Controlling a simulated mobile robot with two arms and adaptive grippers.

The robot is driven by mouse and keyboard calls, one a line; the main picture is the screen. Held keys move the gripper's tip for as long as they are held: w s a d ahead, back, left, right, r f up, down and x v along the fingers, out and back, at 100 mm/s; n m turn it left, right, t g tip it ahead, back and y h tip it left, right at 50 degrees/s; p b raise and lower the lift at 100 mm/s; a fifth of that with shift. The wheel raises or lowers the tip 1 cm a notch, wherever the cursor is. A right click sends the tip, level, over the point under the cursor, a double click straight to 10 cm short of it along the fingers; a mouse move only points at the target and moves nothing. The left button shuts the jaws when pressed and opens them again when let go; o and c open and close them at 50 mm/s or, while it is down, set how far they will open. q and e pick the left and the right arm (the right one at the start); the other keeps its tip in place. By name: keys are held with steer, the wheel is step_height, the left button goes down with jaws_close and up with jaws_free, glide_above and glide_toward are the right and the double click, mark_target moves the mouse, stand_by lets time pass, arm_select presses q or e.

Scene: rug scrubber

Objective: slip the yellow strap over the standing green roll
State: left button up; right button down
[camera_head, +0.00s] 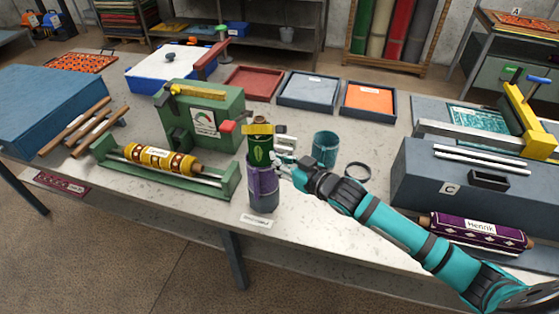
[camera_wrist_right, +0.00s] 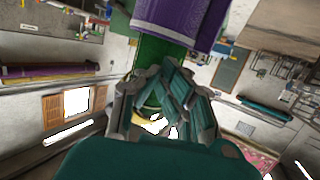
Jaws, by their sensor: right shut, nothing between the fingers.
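The green roll (camera_head: 261,151) stands upright in a dark holder with a purple band (camera_head: 263,182) near the table's front edge. The yellow strap (camera_head: 254,129) sits near the top of the roll, crossing its front, with the roll's top showing above it and one end sticking out to the right. Whether it passes behind the roll is hidden. My right gripper (camera_head: 284,162) is shut and empty, just right of the roll. In the right wrist view the shut fingers (camera_wrist_right: 168,105) cover part of the green roll (camera_wrist_right: 157,55). My left gripper is not in view.
A green machine (camera_head: 180,119) with a yellow patterned roll (camera_head: 160,158) stands to the left. A teal cup (camera_head: 325,149) and a dark ring (camera_head: 358,171) lie right of my gripper. A grey box (camera_head: 420,172) fills the right side. Trays (camera_head: 308,105) stand behind.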

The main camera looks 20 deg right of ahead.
step_height(320, 180, down, 3)
steer(key=shift+w+r+b, duration=0.1)
steer(key=shift+r+b, duration=0.05)
steer(key=shift+b, duration=0.65)
steer(key=c, duration=1.6)
jaws_free()
steer(key=shift+o, duration=0.2)
steer(key=v, duration=1.2)
